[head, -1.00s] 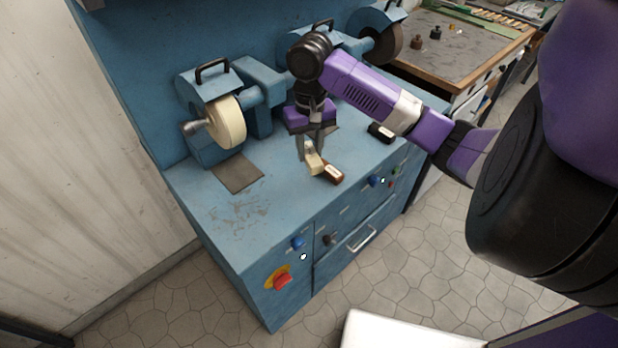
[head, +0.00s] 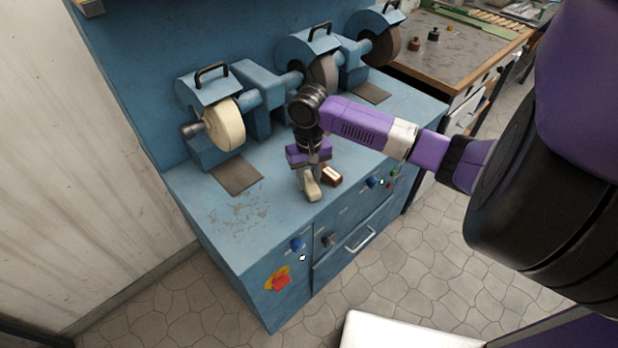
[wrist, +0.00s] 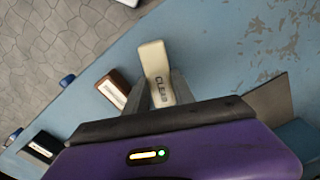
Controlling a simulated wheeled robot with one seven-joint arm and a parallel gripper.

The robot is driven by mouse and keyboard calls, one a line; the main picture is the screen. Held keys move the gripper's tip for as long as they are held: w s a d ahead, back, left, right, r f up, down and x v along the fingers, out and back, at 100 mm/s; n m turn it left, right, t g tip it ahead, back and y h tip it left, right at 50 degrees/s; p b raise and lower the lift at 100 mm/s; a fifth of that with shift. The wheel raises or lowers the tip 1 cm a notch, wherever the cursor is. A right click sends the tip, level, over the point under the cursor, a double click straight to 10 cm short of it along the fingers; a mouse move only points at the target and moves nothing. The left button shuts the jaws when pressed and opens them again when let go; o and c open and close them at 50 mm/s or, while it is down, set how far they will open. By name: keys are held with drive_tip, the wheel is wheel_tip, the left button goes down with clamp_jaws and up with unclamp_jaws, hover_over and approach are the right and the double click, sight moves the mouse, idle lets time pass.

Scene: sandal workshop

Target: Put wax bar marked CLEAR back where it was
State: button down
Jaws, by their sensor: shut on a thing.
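The wax bar marked CLEAR (wrist: 156,66) is cream, with its dark lettering readable in the wrist view. My gripper (wrist: 158,92) is shut on it. In the head view my gripper (head: 309,177) points down over the front part of the blue bench top, with the cream bar (head: 313,190) between its fingers. I cannot tell whether the bar touches the bench. A brown bar with a pale label (head: 331,176) lies just right of it in the head view, and it also shows left of the held bar in the wrist view (wrist: 113,88).
A black bar with a white label (wrist: 42,149) lies farther along the bench. Polishing wheels, one cream (head: 226,125), stand at the back of the blue bench (head: 215,240). The bench top left of my gripper is clear, with worn paint. Knobs line its front face.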

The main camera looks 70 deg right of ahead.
drive_tip(key=shift+f, duration=0.2)
drive_tip(key=c, duration=1.1)
unclamp_jaws()
drive_tip(key=shift+o, duration=0.2)
drive_tip(key=shift+r, duration=0.1)
